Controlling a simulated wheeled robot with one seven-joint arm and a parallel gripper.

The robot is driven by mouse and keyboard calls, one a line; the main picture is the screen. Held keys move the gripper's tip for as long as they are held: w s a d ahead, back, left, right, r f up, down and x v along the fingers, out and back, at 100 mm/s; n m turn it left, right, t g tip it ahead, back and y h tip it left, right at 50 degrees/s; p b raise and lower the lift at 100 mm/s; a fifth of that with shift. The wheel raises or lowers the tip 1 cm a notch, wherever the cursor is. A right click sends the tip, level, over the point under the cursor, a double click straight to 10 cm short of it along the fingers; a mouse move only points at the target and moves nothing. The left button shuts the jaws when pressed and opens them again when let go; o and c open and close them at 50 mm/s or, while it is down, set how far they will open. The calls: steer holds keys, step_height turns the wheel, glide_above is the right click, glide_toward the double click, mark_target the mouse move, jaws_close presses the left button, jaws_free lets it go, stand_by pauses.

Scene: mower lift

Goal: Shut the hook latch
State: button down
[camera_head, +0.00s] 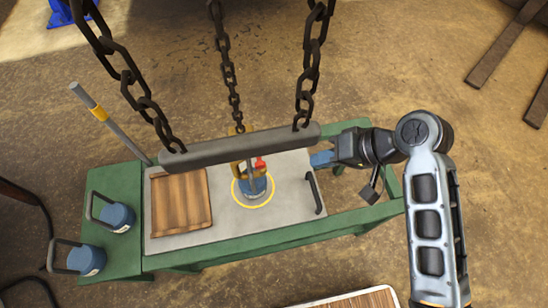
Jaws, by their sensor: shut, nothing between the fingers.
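A yellow hook (242,168) with a small red part (260,163), which looks like its latch, hangs below the grey lifting bar (240,148). It is at a blue weight (254,188) that stands inside a yellow ring on the grey plate. The bar partly hides the hook, and I cannot tell whether the latch is open or shut.
Three chains hang in front of the green bench (260,238). A wooden board (181,202) lies on the grey plate (285,212), with a black handle (314,190) to its right. Two blue weights (117,217) with handles stand on the left. A grey pole (112,122) leans behind.

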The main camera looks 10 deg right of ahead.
mark_target(264, 165)
steer(key=w+r, duration=0.1)
steer(key=w+r+n+g, duration=0.1)
steer(key=r, duration=0.1)
steer(key=w+r+g+y, duration=0.1)
steer(key=shift+a+r, duration=0.2)
steer(key=shift+a, duration=0.1)
steer(key=shift+a+f, duration=0.1)
steer(key=x, duration=1.3)
steer(key=shift+a+f, duration=0.25)
steer(key=shift+a, duration=0.05)
steer(key=shift+f, duration=0.1)
steer(key=shift+d+f+y, duration=0.1)
steer(key=shift+f+y, duration=0.05)
steer(key=shift+y, duration=0.25)
